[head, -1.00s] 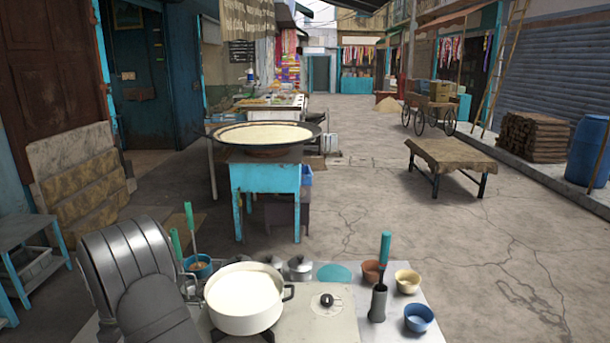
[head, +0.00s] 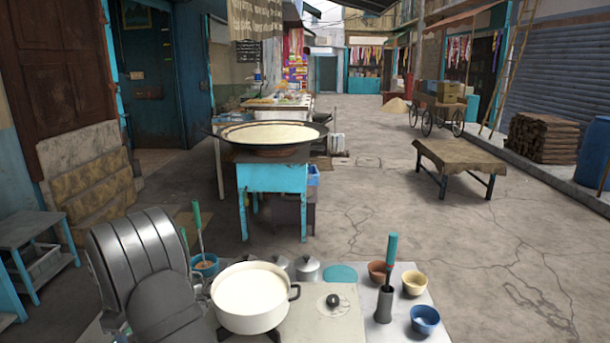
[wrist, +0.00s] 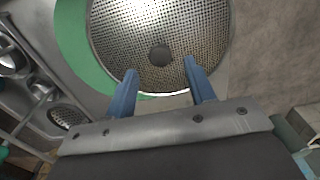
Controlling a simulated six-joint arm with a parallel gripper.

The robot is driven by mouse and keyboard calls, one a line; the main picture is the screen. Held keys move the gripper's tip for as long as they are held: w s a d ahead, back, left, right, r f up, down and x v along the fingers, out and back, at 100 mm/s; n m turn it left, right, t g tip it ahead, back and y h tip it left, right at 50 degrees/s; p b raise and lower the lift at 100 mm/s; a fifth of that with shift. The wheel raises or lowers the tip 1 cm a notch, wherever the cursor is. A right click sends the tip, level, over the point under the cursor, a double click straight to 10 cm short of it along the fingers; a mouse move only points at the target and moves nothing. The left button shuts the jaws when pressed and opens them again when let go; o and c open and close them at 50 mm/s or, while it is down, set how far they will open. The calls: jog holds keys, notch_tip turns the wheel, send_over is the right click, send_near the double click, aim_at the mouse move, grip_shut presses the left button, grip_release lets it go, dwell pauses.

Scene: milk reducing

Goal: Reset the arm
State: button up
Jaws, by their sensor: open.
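My gripper (wrist: 160,88) shows in the wrist view with its two blue fingers spread apart and nothing between them. Beyond the fingertips is a round perforated metal disc (wrist: 190,30) on a green round surface (wrist: 72,40). I cannot tell the distance between fingers and disc. In the head view my grey arm fills the lower left, and the gripper itself is not seen there. A white pot of milk (head: 250,318) stands on the table (head: 335,325), close to the right of my arm.
On the table are lidded metal pots (head: 307,268), a dark holder with a green-handled tool (head: 384,302), a brown bowl (head: 377,271), a cream bowl (head: 414,283) and a blue bowl (head: 425,319). A wide pan of milk (head: 270,135) stands behind.

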notch_tip(320, 180, down, 6)
jog(key=shift+r, duration=0.2)
notch_tip(320, 180, up, 10)
jog(key=shift+r, duration=0.1)
jog(key=w+d+r+m, duration=0.5)
jog(key=w+d+r, duration=0.3)
jog(key=r, duration=0.3)
jog(key=w+d+r+m, duration=0.1)
jog(key=d+m, duration=0.3)
jog(key=d, duration=0.8)
jog(key=w+d+r+m, duration=0.1)
jog(key=d+m, duration=0.3)
jog(key=d, duration=0.9)
jog(key=w+d+r+m, duration=0.1)
jog(key=d+r+m, duration=0.2)
jog(key=d, duration=1)
jog(key=shift+w+d+r+m, duration=0.15)
jog(key=shift+w+r+m, duration=0.15)
jog(key=shift+m, duration=0.3)
